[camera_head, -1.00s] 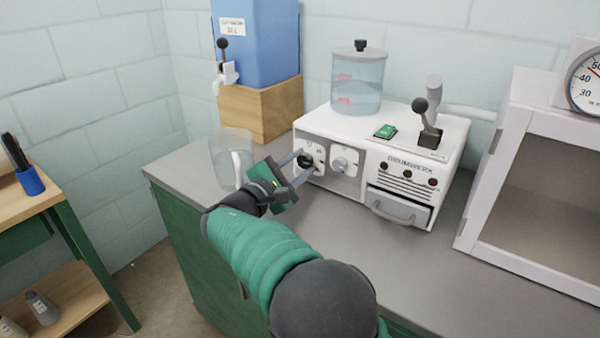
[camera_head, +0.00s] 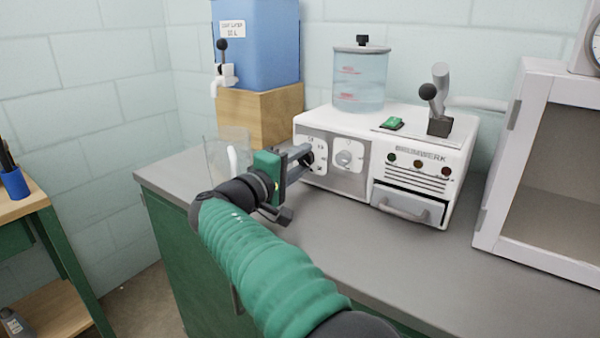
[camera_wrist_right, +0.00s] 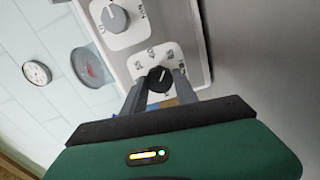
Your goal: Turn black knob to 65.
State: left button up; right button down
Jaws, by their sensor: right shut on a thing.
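The black knob (camera_wrist_right: 160,79) sits on a white dial plate with printed marks on the front of the white machine. In the wrist view its pale pointer line shows, but I cannot read the value it points to. My right gripper (camera_wrist_right: 159,88) has its two fingers on either side of the knob, shut on it. In the head view my right gripper (camera_head: 305,156) reaches the machine's left front, and its fingers mostly hide the knob. My left gripper is not in view.
A grey knob (camera_head: 344,158) is just right of the dial. A clear pitcher (camera_head: 217,155) stands left of my gripper. The machine has a drawer (camera_head: 408,205) and a lever (camera_head: 438,100). A white cabinet (camera_head: 545,165) stands at the right. The grey counter (camera_head: 400,265) in front is clear.

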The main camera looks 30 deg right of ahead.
jog(key=shift+f+m+b, duration=0.4)
jog(key=shift+m, duration=0.1)
jog(key=shift+r, duration=0.1)
jog(key=c, duration=1)
grip_release()
jog(key=shift+o, duration=0.2)
jog(key=shift+r, duration=0.15)
